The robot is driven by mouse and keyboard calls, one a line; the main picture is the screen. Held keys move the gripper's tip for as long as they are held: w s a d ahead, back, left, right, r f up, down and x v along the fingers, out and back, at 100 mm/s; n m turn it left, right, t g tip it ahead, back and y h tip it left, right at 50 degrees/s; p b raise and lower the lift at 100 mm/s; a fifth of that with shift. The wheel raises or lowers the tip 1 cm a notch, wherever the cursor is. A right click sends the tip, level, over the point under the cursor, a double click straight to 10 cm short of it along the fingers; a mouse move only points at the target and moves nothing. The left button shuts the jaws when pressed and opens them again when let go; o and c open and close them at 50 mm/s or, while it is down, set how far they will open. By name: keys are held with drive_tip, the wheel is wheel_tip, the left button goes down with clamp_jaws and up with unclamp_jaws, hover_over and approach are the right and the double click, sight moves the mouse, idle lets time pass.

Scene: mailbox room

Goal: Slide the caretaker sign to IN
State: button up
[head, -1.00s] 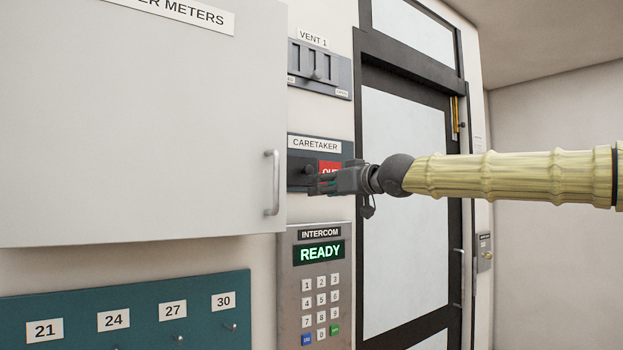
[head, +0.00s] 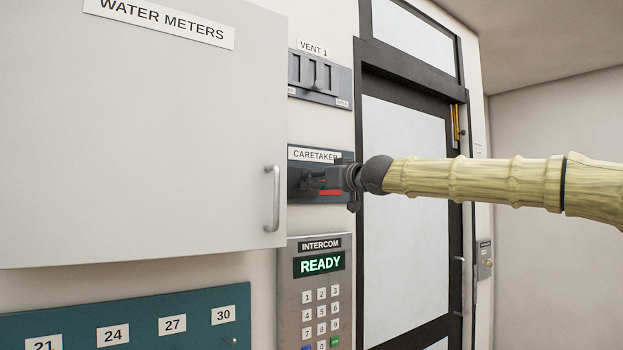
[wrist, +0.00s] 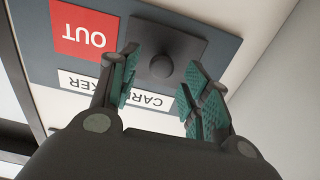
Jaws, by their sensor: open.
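The caretaker sign (head: 325,198) is a dark wall panel with a white label, between the vent panel and the intercom. In the wrist view the panel (wrist: 42,58) appears upside down, with a red OUT field (wrist: 84,30) uncovered beside a dark square slider (wrist: 187,74) with a round knob (wrist: 161,67). My gripper (wrist: 154,78) is open, its teal-padded fingers on either side of the knob; I cannot tell whether they touch it. In the head view my gripper (head: 312,183) covers part of the sign, and only a strip of red shows below it.
The water meters cabinet (head: 140,130) stands out on the left, with a handle (head: 272,200) near the sign. The vent panel (head: 320,78) is above the sign and the intercom (head: 318,290) below. A door (head: 405,220) is to the right, with free space before it.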

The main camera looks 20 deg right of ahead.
drive_tip(key=shift+p+x, duration=0.4)
drive_tip(key=shift+x, duration=0.95)
clamp_jaws()
